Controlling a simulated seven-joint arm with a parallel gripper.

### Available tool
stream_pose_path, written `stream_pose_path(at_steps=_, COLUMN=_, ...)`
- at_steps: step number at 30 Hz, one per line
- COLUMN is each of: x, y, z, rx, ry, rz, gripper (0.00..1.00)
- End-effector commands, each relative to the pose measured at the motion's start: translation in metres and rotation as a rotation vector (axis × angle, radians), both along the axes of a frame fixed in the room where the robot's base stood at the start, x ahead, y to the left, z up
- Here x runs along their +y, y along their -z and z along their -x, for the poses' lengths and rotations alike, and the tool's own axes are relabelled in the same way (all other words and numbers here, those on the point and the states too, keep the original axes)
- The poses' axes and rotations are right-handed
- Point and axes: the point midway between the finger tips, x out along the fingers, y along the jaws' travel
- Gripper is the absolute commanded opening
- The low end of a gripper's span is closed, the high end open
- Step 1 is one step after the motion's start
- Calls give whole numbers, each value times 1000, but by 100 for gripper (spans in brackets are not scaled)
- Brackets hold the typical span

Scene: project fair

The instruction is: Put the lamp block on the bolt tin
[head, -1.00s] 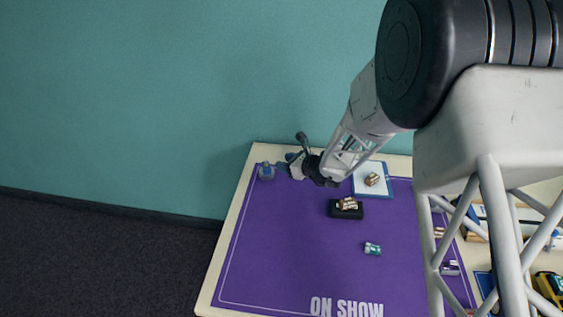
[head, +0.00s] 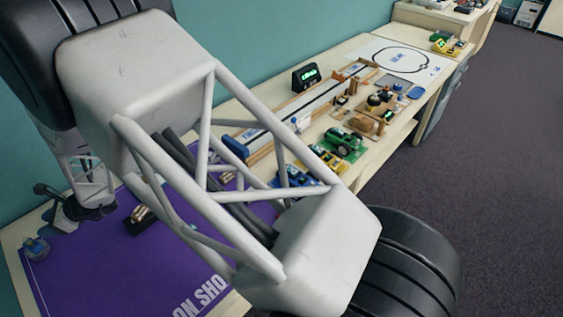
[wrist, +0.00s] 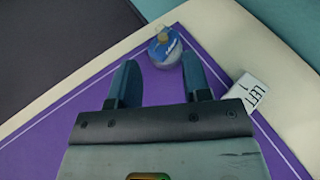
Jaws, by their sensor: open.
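A round grey thing with a blue, white-lettered top and a small tan piece on it (wrist: 165,50) stands near the mat's corner; it also shows in the head view (head: 36,248). It may be the bolt tin or the lamp block; I cannot tell which. My gripper (wrist: 160,82) is open and empty, its fingers pointing toward the round thing, which lies just beyond the fingertips. In the head view my gripper (head: 52,202) is beside it.
The purple mat (head: 85,270) is largely clear at the left. A white lettered card (wrist: 250,95) lies right of my fingers. To the right stand a black box with a green display (head: 306,77), a green vehicle (head: 343,145) and other models. My arm hides much of the mat.

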Motion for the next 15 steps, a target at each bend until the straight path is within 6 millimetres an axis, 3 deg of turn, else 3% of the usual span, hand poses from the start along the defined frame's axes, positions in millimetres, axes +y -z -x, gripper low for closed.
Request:
stream_pose_path(at_steps=8, x=-8, y=-9, z=-6, rx=-19, ry=-9, rz=-1, gripper=44)
stream_pose_path(at_steps=11, x=-21, y=-22, z=-14, rx=-50, ry=-22, rz=-2, gripper=44)
stream_pose_path(at_steps=15, x=-53, y=-49, z=-29, rx=-118, ry=-54, rz=1, gripper=44)
